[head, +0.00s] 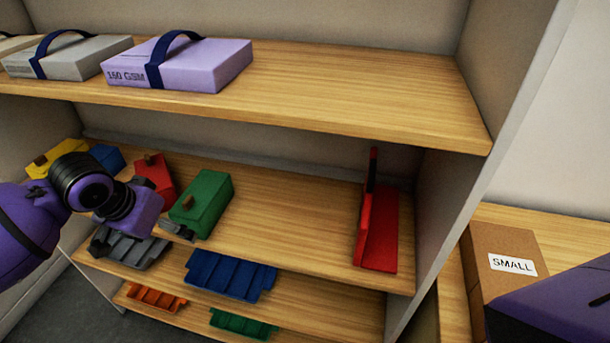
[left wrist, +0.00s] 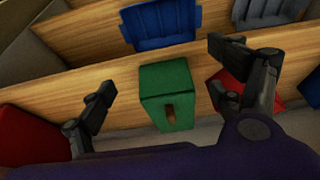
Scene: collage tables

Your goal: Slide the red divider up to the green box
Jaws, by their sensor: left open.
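The red divider (head: 377,228) is an upright plate with a flat base near the right end of the middle shelf. Part of a red piece, apparently the divider (left wrist: 28,132), shows at the left edge of the left wrist view. The green box (head: 202,204) stands on the same shelf, well left of the divider; it also shows in the left wrist view (left wrist: 165,92). My left gripper (head: 142,234) is open and empty in front of the shelf, near the green box. In the left wrist view its fingers (left wrist: 162,78) appear on either side of the green box, contact unclear.
A red box (head: 154,174) stands left of the green one, with yellow (head: 62,154) and blue boxes (head: 107,157) beyond. The shelf between green box and divider is clear. Bins, including a blue one (head: 230,275), sit below. A purple pack (head: 180,65) lies above.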

